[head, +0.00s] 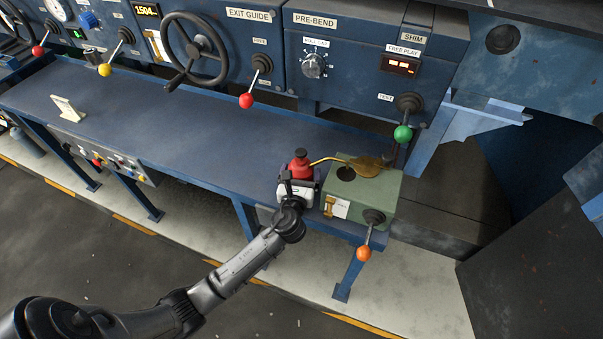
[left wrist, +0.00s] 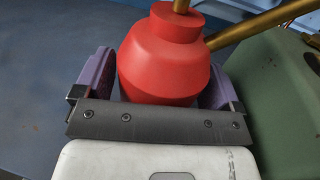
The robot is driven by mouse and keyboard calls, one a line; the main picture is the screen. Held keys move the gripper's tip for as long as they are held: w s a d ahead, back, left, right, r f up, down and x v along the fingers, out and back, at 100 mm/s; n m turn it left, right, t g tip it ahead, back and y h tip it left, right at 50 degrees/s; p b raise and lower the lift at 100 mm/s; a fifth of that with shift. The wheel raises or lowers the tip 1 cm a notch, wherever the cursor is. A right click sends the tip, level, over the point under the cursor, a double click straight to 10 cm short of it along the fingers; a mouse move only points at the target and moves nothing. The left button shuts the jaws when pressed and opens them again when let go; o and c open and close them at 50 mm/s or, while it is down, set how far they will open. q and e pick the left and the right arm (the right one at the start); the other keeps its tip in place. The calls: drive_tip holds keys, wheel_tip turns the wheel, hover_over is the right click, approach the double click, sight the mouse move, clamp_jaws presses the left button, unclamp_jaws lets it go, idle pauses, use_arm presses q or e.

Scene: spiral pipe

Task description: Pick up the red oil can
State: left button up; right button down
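The red oil can (head: 299,166) stands upright near the right end of the blue bench, with a dark cap on top. It fills the middle of the left wrist view (left wrist: 165,65). A thin brass spout or rod reaches right from it over the green box. My left gripper (head: 297,187) is at the can from the near side. In the left wrist view its purple fingers (left wrist: 160,80) are spread wide, one on each side of the can's body, very close to it. Whether both press on it I cannot tell. The can's lower part is hidden. My right gripper is not in view.
The green box (head: 385,190) stands just right of the can, with a brass piece (head: 366,166) on top and an orange-knobbed lever (head: 364,253) in front. Blue control panels with a handwheel (head: 196,50) and knobbed levers line the back. The blue bench (head: 170,125) left of the can is mostly clear.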

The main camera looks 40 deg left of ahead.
use_arm(q)
drive_tip(key=c, duration=0.9)
drive_tip(key=shift+r, duration=0.15)
